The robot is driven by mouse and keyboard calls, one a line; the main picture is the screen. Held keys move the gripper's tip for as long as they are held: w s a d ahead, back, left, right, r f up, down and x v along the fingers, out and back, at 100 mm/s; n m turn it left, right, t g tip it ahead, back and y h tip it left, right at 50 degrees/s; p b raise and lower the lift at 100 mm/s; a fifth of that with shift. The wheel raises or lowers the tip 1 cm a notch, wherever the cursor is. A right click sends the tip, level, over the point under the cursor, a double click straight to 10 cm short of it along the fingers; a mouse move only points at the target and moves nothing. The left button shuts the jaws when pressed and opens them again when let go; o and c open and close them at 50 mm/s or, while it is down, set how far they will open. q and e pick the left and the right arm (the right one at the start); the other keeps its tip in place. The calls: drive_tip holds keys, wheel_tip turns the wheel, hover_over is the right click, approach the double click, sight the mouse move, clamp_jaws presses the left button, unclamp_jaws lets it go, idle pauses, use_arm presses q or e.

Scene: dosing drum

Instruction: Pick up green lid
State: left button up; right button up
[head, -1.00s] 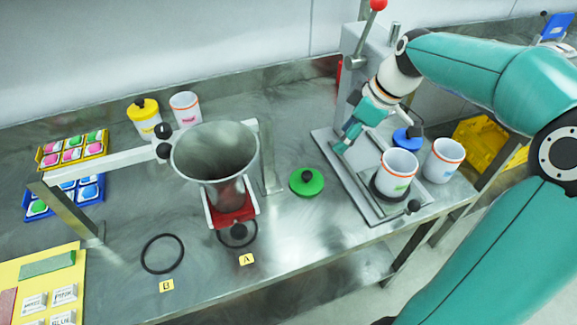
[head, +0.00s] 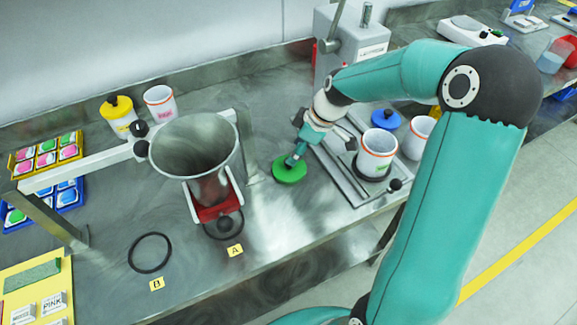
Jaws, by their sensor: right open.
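The green lid (head: 289,171) lies flat on the metal table, between the hopper and the press. My right gripper (head: 293,160) is directly over the lid, pointing down at its middle. The fingers hide the lid's black knob, so I cannot tell whether they touch it. The gripper is open. My left gripper is not in the head view.
The hopper (head: 195,146) stands left of the lid. The press base (head: 352,190) is to the right, with a white cup (head: 376,155) on it. A blue lid (head: 386,119) and another cup (head: 417,137) are beyond. The table in front of the lid is clear.

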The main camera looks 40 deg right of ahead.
sight(285, 174)
drive_tip(key=x, duration=0.4)
drive_tip(key=shift+a+p, duration=0.2)
drive_tip(key=shift+p, duration=0.1)
drive_tip(key=c, duration=0.9)
drive_tip(key=shift+c, duration=0.2)
